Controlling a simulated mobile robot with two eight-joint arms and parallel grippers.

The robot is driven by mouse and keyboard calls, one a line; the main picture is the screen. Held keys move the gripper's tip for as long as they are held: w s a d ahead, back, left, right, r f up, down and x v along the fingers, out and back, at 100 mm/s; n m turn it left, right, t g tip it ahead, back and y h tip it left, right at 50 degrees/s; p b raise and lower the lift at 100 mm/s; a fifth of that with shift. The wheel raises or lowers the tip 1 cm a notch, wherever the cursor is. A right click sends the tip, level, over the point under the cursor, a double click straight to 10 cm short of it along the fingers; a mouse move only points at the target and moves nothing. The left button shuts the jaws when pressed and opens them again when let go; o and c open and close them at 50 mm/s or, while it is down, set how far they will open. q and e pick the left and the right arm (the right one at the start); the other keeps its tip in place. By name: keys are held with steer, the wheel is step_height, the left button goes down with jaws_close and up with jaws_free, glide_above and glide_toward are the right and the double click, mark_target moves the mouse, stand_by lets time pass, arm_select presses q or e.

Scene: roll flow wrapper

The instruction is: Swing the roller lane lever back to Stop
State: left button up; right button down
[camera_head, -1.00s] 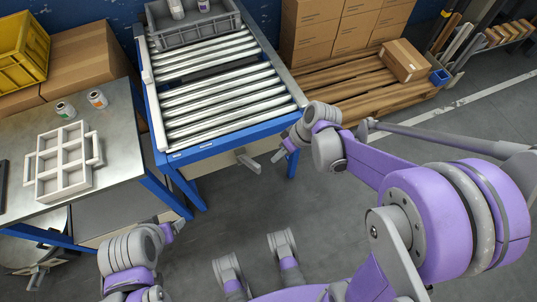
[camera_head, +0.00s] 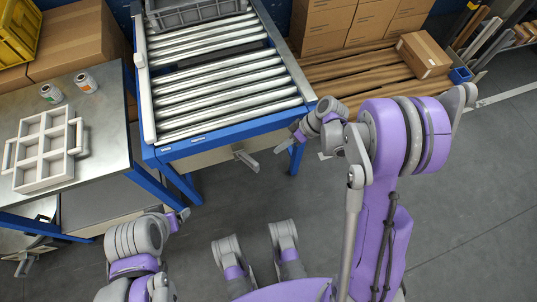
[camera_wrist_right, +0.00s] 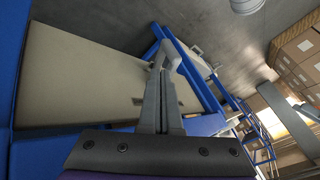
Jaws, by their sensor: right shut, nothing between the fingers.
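The roller lane lever (camera_head: 245,158) is a small grey handle sticking out below the front edge of the roller lane (camera_head: 215,95). My right gripper (camera_head: 281,147) is just right of it in the head view, with a small gap between them in the picture. In the right wrist view my right gripper (camera_wrist_right: 163,80) is shut and empty, beside a beige panel (camera_wrist_right: 75,85). A light grey bent piece shows at its fingertips; I cannot tell whether it is the lever or touches them. Stop markings are not readable. My left gripper (camera_head: 182,215) is low at left, its jaws unclear.
A steel table (camera_head: 105,115) at left bears a white compartment tray (camera_head: 45,150) and two small cans (camera_head: 68,88). A grey crate (camera_head: 195,12) sits at the lane's far end. Boxes on a wooden pallet (camera_head: 345,80) stand right of the lane. Floor in front is clear.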

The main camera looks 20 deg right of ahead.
mark_target(247, 159)
steer(key=b+x, duration=0.2)
steer(key=x, duration=0.7)
steer(key=shift+a+f, duration=0.2)
steer(key=shift+f, duration=0.1)
steer(key=shift+a, duration=0.15)
